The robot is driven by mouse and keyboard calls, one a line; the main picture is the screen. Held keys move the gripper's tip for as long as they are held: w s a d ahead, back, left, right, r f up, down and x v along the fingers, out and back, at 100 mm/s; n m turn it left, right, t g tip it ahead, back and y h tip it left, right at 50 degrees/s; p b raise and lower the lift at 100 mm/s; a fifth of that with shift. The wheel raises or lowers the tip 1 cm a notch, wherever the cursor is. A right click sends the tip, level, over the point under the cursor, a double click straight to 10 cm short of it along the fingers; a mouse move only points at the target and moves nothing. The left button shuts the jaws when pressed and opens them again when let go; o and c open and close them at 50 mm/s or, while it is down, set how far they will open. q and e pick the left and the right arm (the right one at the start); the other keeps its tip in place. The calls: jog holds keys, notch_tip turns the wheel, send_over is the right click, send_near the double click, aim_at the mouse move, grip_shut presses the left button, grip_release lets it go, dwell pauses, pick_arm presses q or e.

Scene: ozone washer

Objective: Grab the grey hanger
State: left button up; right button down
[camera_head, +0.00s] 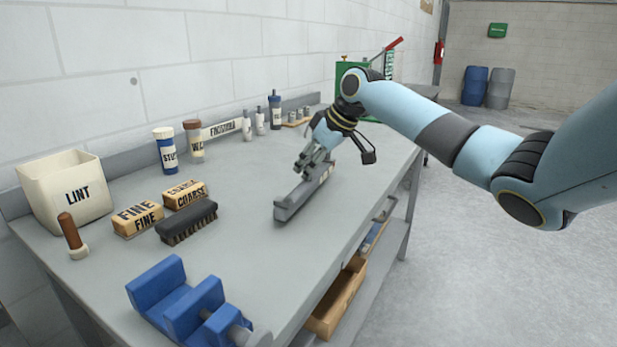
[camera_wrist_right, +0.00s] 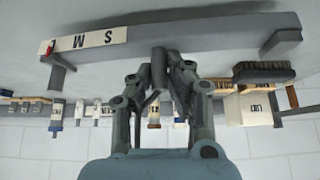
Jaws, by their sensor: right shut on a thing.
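The grey hanger (camera_head: 294,203) is a long grey bar with downturned ends lying on the grey workbench. In the wrist view the hanger (camera_wrist_right: 215,32) spans the top, with a white label lettered S, M and another letter toward its left end. My right gripper (camera_head: 314,168) reaches down to the bar from the right. Its fingers (camera_wrist_right: 168,65) meet at the middle of the bar and are shut on it; the exact contact is partly hidden. I cannot tell whether the bar is lifted off the bench. My left gripper is out of view.
A blue vise (camera_head: 185,295) stands at the bench's near edge. A black brush (camera_head: 187,222), two labelled blocks (camera_head: 138,218), a LINT bin (camera_head: 68,188) and a wooden-handled tool (camera_head: 72,235) lie left. Bottles (camera_head: 166,150) line the wall. Bench around the hanger is clear.

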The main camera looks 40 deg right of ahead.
jog(key=s+d+r+p, duration=0.3)
jog(key=s+d+r, duration=0.1)
jog(key=s+r, duration=0.4)
jog(key=shift+s+d+r, duration=0.15)
jog(key=shift+s+r, duration=0.15)
jog(key=shift+s, duration=1.1)
